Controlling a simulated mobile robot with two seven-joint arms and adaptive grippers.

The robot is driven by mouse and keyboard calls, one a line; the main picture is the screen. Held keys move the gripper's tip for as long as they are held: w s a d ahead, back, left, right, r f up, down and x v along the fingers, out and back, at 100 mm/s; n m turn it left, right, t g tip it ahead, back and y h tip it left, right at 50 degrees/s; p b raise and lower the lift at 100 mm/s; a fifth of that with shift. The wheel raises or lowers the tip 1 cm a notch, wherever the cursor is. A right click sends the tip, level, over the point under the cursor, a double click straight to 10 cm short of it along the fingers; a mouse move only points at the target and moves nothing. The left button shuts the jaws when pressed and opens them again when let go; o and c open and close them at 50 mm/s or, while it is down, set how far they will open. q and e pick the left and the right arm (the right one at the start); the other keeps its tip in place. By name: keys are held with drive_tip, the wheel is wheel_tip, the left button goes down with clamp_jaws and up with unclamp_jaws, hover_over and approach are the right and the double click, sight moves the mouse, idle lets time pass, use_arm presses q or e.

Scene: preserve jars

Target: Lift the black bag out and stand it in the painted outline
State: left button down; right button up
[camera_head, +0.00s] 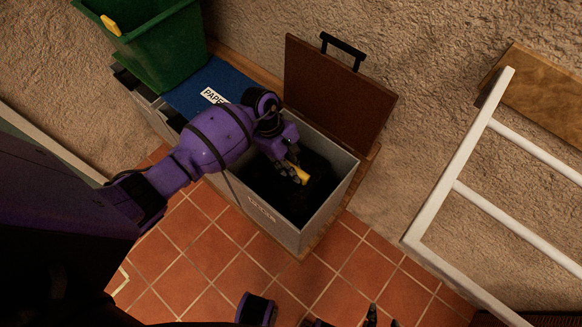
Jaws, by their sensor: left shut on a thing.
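The black bag (285,196) is inside an open grey bin (300,232), dark against the bin's shadowed inside. A yellow tie (301,175) stands out at its top. My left gripper (297,174) reaches into the bin mouth and is shut on the bag at the yellow tie. The bag's lower part is hidden by the bin walls. My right gripper (384,316) shows only its fingertips at the bottom edge, set apart, with nothing seen between them. A pale painted line (123,278) on the tiles at the left may be part of the outline; my arm and body hide the rest.
The bin's brown lid (335,95) stands open behind it. A blue-lidded paper bin (205,85) adjoins on the left, with a green crate (160,50) above it. A white rail frame (450,190) stands at the right. Red tiled floor (215,265) in front is clear.

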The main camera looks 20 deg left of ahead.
use_arm(q)
drive_tip(key=shift+r+p, duration=0.9)
drive_tip(key=shift+r, duration=0.8)
drive_tip(key=shift+w+r+p, duration=0.1)
drive_tip(key=shift+r+p, duration=1)
drive_tip(key=shift+r, duration=0.9)
wheel_tip(320, 180, up, 19)
drive_tip(key=p, duration=0.7)
drive_tip(key=shift+f+p, duration=0.2)
drive_tip(key=shift+p, duration=0.2)
use_arm(e)
drive_tip(key=w+r+t, duration=0.1)
drive_tip(key=w+r, duration=0.3)
drive_tip(key=r, duration=0.8)
drive_tip(key=shift+a, duration=0.35)
use_arm(q)
drive_tip(key=shift+r, duration=0.1)
